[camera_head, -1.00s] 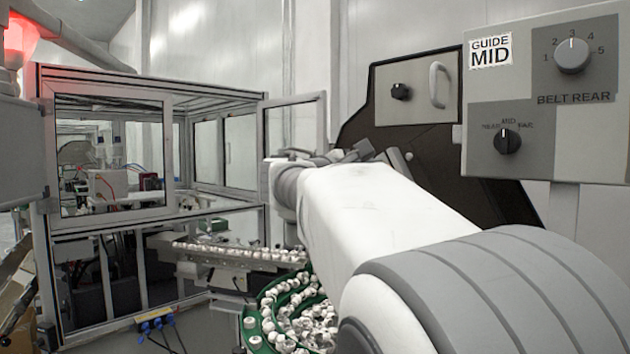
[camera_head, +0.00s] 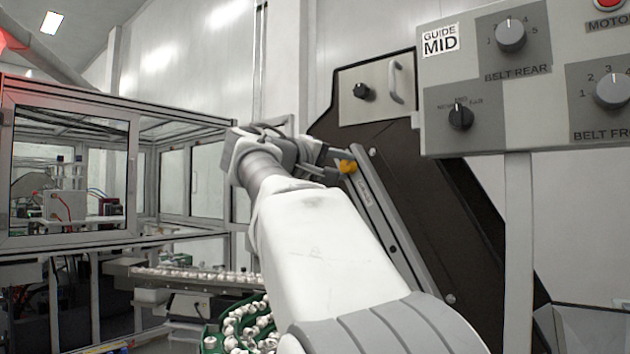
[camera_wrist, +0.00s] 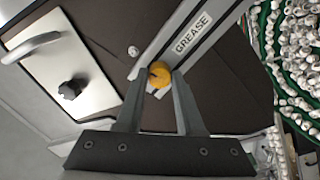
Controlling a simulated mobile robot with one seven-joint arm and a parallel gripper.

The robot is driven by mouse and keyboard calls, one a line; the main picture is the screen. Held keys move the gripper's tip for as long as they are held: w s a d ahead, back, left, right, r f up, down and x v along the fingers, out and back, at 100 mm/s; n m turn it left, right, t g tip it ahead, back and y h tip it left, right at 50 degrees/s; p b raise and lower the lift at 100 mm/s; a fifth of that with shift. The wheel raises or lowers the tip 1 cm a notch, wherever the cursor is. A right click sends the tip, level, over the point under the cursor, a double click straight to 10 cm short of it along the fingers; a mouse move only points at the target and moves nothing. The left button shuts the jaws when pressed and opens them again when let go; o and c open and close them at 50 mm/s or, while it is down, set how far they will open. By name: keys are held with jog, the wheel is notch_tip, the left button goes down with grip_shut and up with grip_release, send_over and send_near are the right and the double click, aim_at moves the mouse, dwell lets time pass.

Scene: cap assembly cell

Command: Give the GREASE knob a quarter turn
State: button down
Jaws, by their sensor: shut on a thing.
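The GREASE knob is a small yellow knob (camera_wrist: 160,73) on a grey rail (camera_wrist: 218,17). The rail carries a white label reading GREASE (camera_wrist: 192,33). In the head view the yellow knob (camera_head: 348,166) sits at the upper end of the rail, on the side of the dark sloping machine panel. My gripper (camera_wrist: 159,79) has its two fingertips on either side of the knob and is shut on it. In the head view my gripper (camera_head: 339,169) reaches the knob from the left. The knob's underside between the fingers is partly hidden.
A light panel with a handle (camera_head: 397,82) and a black knob (camera_head: 361,90) is above. A control box (camera_head: 437,85) with dials stands at the right. A green-rimmed feeder of white caps (camera_head: 208,333) lies below my arm. A glazed enclosure (camera_head: 72,239) is at the left.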

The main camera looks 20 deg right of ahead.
jog(key=m+b, duration=0.3)
jog(key=m, duration=0.2)
jog(key=shift+m, duration=0.3)
dwell(0.4)
jog(key=c, duration=0.5)
grip_release()
jog(key=shift+a, duration=0.1)
jog(key=b+v, duration=0.2)
jog(key=v, duration=1.5)
jog(key=shift+s+a, duration=0.15)
